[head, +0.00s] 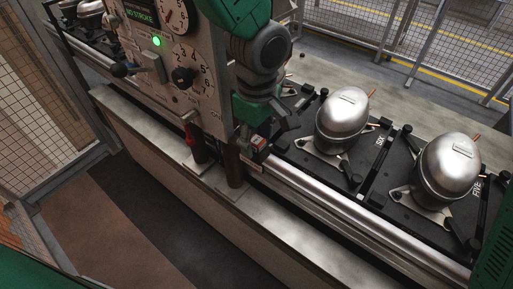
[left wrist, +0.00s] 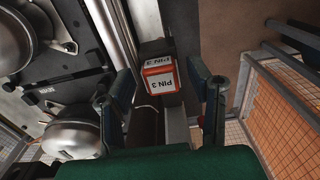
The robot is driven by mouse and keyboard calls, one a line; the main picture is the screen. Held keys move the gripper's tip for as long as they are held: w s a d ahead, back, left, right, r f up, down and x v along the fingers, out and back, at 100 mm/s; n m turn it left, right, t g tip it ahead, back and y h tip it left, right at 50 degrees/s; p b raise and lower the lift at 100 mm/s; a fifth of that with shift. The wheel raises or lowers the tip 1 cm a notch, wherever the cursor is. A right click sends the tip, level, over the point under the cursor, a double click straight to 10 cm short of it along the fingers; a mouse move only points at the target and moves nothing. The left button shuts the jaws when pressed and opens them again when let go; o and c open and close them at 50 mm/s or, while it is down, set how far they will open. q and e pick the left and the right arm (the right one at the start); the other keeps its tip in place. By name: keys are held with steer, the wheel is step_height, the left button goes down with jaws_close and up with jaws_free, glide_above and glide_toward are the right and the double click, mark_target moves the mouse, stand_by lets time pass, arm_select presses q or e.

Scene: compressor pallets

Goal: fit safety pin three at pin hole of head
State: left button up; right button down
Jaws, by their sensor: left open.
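Safety pin three shows as a red-and-white block lettered PIN 3 in the left wrist view (left wrist: 160,76). In the head view its small red-and-white end (head: 258,143) is beside the front rail, under my left gripper (head: 264,130). In the left wrist view the two fingers of my left gripper (left wrist: 163,78) are apart, one on each side of the block, with gaps showing. The gripper is open and holds nothing. The grey head (head: 168,80) carries dials, a knob and a lit green lamp. I cannot make out its pin hole. My right gripper is not in view.
Silver compressors (head: 342,118) stand on black pallets to the right, close to my left gripper. A shiny rail (head: 335,215) runs along the line's front. Mesh fencing (head: 430,45) lies behind.

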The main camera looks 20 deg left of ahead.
arm_select(q)
steer(key=shift+p, duration=0.55)
stand_by(0.5)
jaws_close()
steer(key=shift+r+p, duration=1)
steer(key=shift+r, duration=0.05)
steer(key=shift+r+p, duration=0.55)
steer(key=shift+r, duration=1.45)
